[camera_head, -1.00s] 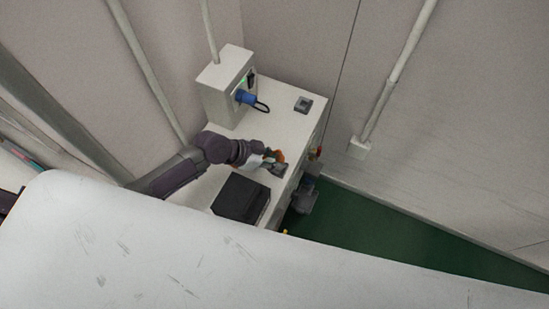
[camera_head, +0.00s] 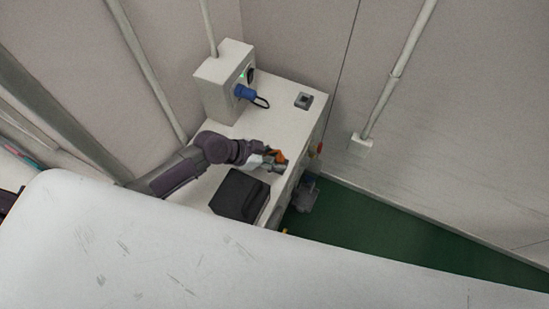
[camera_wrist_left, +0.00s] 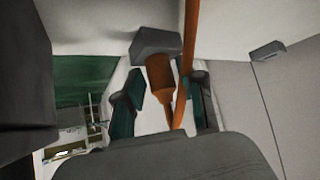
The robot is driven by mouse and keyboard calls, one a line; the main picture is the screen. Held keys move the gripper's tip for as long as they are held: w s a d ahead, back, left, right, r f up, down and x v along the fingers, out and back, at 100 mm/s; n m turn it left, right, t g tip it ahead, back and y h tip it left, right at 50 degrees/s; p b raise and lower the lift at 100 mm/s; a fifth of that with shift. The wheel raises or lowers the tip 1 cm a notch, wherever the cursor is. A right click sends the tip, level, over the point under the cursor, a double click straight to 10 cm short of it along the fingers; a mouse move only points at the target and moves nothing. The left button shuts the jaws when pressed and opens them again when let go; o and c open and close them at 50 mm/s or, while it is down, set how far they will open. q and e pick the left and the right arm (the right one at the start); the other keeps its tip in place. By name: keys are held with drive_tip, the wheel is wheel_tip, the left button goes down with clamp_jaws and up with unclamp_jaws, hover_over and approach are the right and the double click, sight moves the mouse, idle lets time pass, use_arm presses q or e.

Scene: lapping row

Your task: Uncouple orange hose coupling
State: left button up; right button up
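The orange hose coupling (camera_wrist_left: 160,80) shows in the left wrist view, its wide end against a dark grey block (camera_wrist_left: 156,42) and its narrow end toward me. An orange hose (camera_wrist_left: 187,55) runs beside it on the right. My left gripper (camera_wrist_left: 166,100) is open, with one finger on each side of the coupling and gaps showing. In the head view my left gripper (camera_head: 268,161) is low over the white cabinet top, with a bit of orange (camera_head: 279,156) at its fingers. The gripper's palm hides the near end of the scene. My right gripper is not in view.
On the white cabinet (camera_head: 284,125) are a black box (camera_head: 240,195) close to my arm, a white box (camera_head: 216,85) with a blue plug (camera_head: 245,93), and a small grey switch (camera_head: 303,101). A wall stands behind. Green floor (camera_head: 360,225) lies right.

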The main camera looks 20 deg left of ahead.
use_arm(q)
drive_tip(key=shift+o, duration=0.9)
drive_tip(key=v, duration=1.2)
